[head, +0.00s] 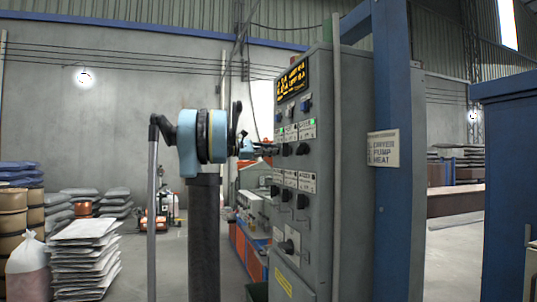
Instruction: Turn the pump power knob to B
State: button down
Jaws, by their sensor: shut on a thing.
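The grey control cabinet (345,190) stands at the middle right, its panel facing left and seen at a steep angle. Rows of dark knobs with small white labels run down the panel; one upper-row knob (302,149) shows clear of my gripper. The label text is too small to read, so I cannot tell the pump power knob by its label. My gripper (268,149) is at the left edge of the panel, at upper-row height, shut on a knob there. The fingers and panel edge hide most of that knob, and its pointer position does not show.
A sign (383,148) reading dryer, pump, heat is on the blue post (393,220) right of the cabinet. A larger switch (288,246) sits low on the panel. Stacked sacks (85,260) and drums (12,215) stand at the left. Floor between them and my arm is clear.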

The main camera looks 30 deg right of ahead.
jog(key=shift+w, duration=0.1)
dwell(0.3)
jog(key=c, duration=1.6)
grip_release()
jog(key=shift+a, duration=0.1)
jog(key=v, duration=1.2)
jog(key=shift+f, duration=0.1)
